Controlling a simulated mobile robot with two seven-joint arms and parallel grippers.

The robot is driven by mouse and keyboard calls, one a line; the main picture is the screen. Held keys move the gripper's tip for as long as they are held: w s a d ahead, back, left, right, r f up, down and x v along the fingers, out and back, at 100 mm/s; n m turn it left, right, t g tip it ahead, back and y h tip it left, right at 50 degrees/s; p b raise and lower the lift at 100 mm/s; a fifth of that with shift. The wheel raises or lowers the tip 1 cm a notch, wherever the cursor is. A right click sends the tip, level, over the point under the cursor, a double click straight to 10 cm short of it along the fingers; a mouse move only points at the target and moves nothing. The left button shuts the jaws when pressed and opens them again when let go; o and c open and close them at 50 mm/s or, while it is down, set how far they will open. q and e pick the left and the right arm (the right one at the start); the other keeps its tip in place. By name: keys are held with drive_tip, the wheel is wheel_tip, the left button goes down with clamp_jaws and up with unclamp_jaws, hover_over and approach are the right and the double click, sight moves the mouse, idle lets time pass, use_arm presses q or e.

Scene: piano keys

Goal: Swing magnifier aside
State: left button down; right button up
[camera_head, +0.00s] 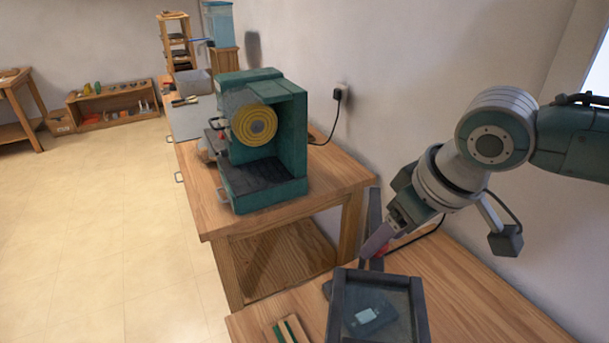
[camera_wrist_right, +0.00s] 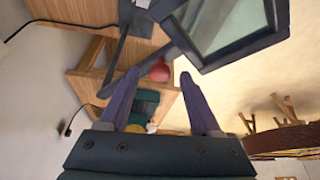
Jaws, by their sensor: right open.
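The magnifier (camera_head: 338,305) is a dark square frame with a clear pane, over the near wooden bench in the head view. It is also at the top right of the right wrist view (camera_wrist_right: 243,50). A dark arm runs from beside the frame, and a red knob (camera_wrist_right: 160,71) sits near it. My right gripper (camera_head: 374,246) is open, close to the knob. In the right wrist view its two purple fingers (camera_wrist_right: 157,85) point towards the knob, which shows between their tips. I cannot tell whether they touch it. My left gripper is not in view.
A green and wooden piece (camera_head: 288,331) lies left of the frame. A green machine with a yellow disc (camera_head: 254,124) stands on the farther bench (camera_head: 335,178), beside the wall. The floor on the left is clear.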

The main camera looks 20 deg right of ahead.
drive_tip(key=shift+w+f, duration=0.1)
drive_tip(key=shift+f, duration=0.15)
clamp_jaws()
idle(0.4)
idle(0.9)
